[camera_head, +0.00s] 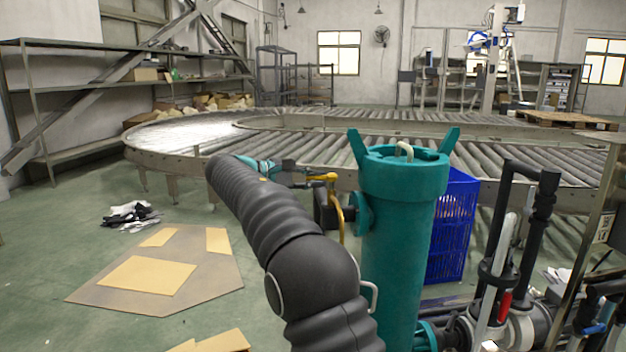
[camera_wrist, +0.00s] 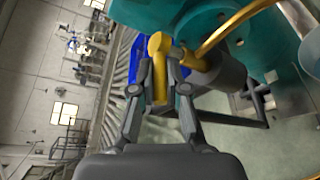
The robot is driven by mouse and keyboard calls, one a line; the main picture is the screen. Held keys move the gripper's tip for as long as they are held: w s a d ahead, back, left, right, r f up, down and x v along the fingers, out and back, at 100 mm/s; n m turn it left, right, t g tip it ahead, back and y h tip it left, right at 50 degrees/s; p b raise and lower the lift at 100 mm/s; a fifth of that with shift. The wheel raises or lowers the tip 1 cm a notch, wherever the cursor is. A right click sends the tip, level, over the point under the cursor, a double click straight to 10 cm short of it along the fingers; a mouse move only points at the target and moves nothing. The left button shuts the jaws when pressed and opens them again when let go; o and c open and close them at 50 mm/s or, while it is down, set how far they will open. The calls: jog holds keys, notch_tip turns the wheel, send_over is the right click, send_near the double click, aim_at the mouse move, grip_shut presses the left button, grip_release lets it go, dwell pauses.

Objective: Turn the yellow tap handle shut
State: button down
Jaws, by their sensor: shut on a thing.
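The yellow tap handle (camera_head: 322,177) is on the left side of a teal cylinder (camera_head: 402,235) in the head view. A thin curved yellow piece (camera_head: 339,215) runs down below it. In the wrist view the handle (camera_wrist: 158,66) lies between the two dark fingers of my gripper (camera_wrist: 160,82), which is shut on it. The handle bends at its top towards a long yellow bar (camera_wrist: 228,30). In the head view my gripper (camera_head: 296,174) reaches the handle from the left, and its fingertips are small and partly unclear.
A blue crate (camera_head: 452,225) stands behind the cylinder. A roller conveyor (camera_head: 300,142) curves across the back. Black pipes with a red lever (camera_head: 505,306) stand at the right.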

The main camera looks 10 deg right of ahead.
jog(key=shift+r, duration=0.1)
jog(key=c, duration=1.2)
grip_release()
jog(key=shift+a, duration=0.1)
jog(key=v, duration=1.1)
jog(key=shift+s+a, duration=0.15)
jog(key=shift+a, duration=0.25)
